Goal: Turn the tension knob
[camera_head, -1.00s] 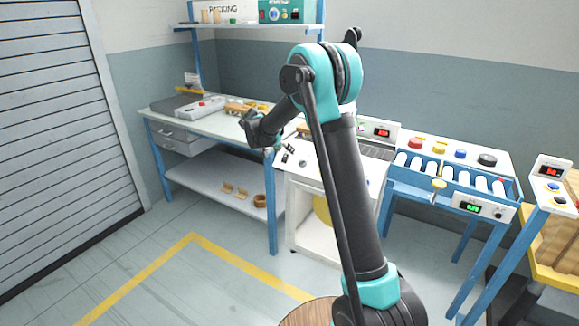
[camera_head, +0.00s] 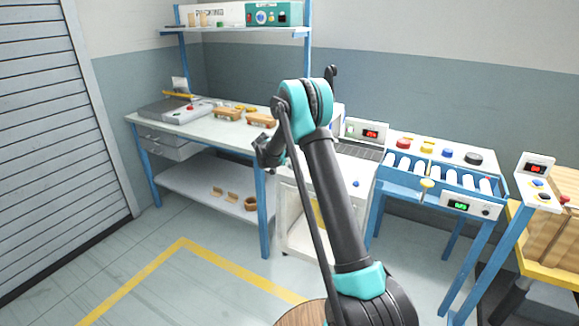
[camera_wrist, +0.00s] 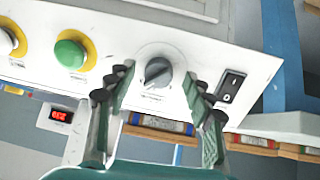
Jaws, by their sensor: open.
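The tension knob, a grey round dial (camera_wrist: 158,72) with a dark pointer bar, sits on a white panel (camera_wrist: 110,25) in the wrist view. My gripper (camera_wrist: 160,80) is open, with one finger on each side of the knob; I cannot tell whether either touches it. In the head view my gripper (camera_head: 268,152) is small and dark beside the white cabinet, and the knob is hidden there.
On the same panel, a green button (camera_wrist: 71,53) with a yellow collar is left of the knob and a black rocker switch (camera_wrist: 230,86) is right. In the head view, a bench (camera_head: 190,124) stands left and a roller conveyor (camera_head: 450,175) right.

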